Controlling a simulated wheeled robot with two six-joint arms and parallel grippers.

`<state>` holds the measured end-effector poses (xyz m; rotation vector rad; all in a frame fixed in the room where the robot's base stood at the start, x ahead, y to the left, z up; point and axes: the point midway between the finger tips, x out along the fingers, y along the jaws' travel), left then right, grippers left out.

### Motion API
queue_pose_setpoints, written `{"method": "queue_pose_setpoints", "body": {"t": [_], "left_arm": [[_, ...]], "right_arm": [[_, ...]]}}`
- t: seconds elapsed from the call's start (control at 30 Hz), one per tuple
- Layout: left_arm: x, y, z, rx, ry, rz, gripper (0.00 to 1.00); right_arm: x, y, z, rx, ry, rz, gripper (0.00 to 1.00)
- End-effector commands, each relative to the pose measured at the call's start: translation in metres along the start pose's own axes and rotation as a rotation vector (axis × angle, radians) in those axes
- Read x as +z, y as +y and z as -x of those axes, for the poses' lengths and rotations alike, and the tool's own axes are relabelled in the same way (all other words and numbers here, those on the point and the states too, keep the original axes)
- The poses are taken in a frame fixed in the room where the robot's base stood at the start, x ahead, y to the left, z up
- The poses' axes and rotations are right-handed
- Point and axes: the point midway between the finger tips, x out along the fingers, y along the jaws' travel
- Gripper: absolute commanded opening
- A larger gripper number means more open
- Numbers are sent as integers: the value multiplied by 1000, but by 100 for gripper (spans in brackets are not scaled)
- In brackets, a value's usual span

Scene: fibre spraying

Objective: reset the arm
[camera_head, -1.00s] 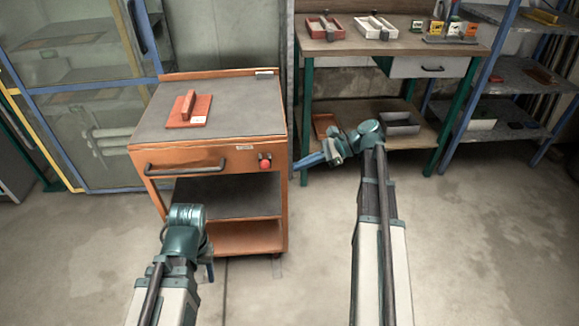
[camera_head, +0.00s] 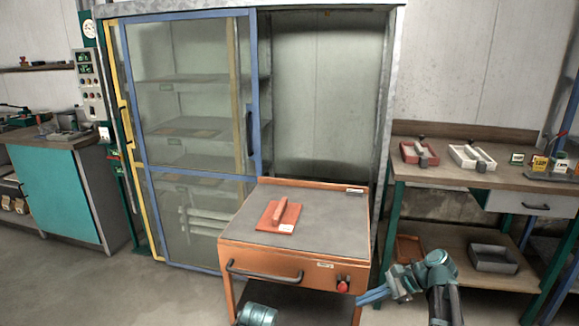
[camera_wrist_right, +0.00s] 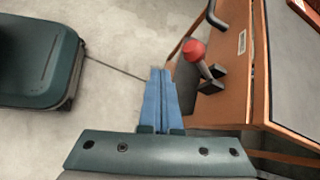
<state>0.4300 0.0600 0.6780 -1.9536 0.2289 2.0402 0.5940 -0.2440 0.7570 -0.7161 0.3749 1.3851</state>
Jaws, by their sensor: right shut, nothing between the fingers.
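My right gripper (camera_head: 372,296) is at the lower right of the head view, its blue fingers pointing left beside the orange cart's front right corner. In the right wrist view the two blue fingers (camera_wrist_right: 158,98) lie together, shut and empty. They point toward the floor next to the cart, near its red knob (camera_wrist_right: 193,51); whether they touch the cart I cannot tell. Of my left arm only a teal rounded link (camera_head: 258,314) shows at the bottom of the head view; its gripper is out of the picture.
The orange cart (camera_head: 330,225) carries a red trowel-like block (camera_head: 279,216). Behind it stands a glass-doored cabinet (camera_head: 185,120). A workbench (camera_head: 450,176) with trays is at the right, a teal cabinet (camera_head: 60,195) at the left. Floor is clear at lower left.

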Motion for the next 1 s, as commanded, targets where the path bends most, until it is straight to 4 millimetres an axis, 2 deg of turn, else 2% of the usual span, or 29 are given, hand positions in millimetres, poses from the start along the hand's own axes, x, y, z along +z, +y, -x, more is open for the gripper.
{"method": "queue_pose_setpoints", "body": {"t": [0.03,0.1,0.2,0.3,0.5,0.7,0.83,1.0], "left_arm": [[2,-3,32,0,0,0,52],[3,-5,54,0,0,0,52],[5,-8,84,0,0,0,52],[7,-11,113,0,0,0,52],[10,-16,166,0,0,1,52],[12,-19,196,0,0,1,52],[12,-19,202,0,0,1,52],[12,-19,202,0,0,1,52]], "right_arm": [[40,10,-8,68,42,102,0],[69,25,-26,166,109,262,0],[106,48,-43,310,190,496,0],[140,71,-52,460,256,739,0],[198,111,-48,761,344,1209,0],[231,130,-35,981,381,1527,0],[238,134,-32,1050,389,1623,0],[239,134,-32,1071,393,1650,0]]}}
